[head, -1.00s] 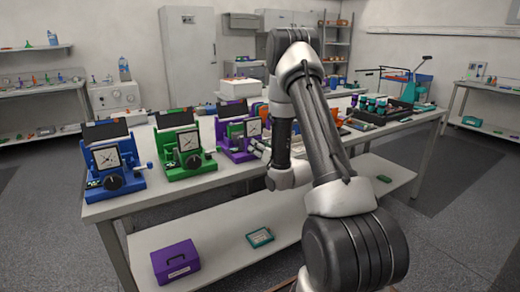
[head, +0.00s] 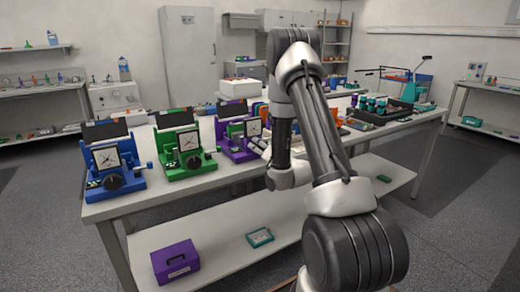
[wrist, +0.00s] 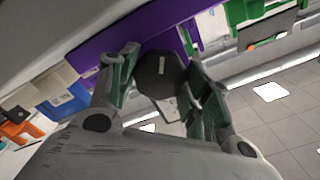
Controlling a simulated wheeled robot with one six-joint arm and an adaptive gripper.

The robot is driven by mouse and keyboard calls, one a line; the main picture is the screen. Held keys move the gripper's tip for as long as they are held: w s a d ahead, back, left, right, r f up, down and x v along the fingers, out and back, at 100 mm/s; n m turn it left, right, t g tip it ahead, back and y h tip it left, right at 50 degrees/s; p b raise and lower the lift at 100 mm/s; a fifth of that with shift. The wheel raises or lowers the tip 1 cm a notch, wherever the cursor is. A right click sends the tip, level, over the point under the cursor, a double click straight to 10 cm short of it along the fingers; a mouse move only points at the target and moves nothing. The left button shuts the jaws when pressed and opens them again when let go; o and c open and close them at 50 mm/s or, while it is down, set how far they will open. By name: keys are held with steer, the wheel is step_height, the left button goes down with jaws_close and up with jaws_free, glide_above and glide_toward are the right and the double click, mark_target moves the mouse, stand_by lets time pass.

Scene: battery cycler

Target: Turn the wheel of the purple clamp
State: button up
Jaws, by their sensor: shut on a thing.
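The purple clamp (head: 224,138) stands on the workbench, third from the left, partly behind my arm. It has a square white dial (head: 253,127). In the wrist view its purple body (wrist: 105,50) runs across the top, and its dark faceted wheel (wrist: 160,76) sits between my fingers. My gripper (wrist: 160,60) is shut on the wheel, one finger on each side. In the head view my gripper (head: 260,148) is small and reaches the front of the clamp. The wheel cannot be made out there.
A green clamp (head: 180,165) and a blue clamp (head: 98,182) stand to the left on the bench. A black tray (head: 385,112) with several jars is at the right. A purple box (head: 176,262) sits on the lower shelf (head: 215,245).

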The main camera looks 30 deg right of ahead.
steer(key=o, duration=1)
steer(key=s, duration=0.7)
steer(key=shift+s+d, duration=0.15)
steer(key=shift+s, duration=0.15)
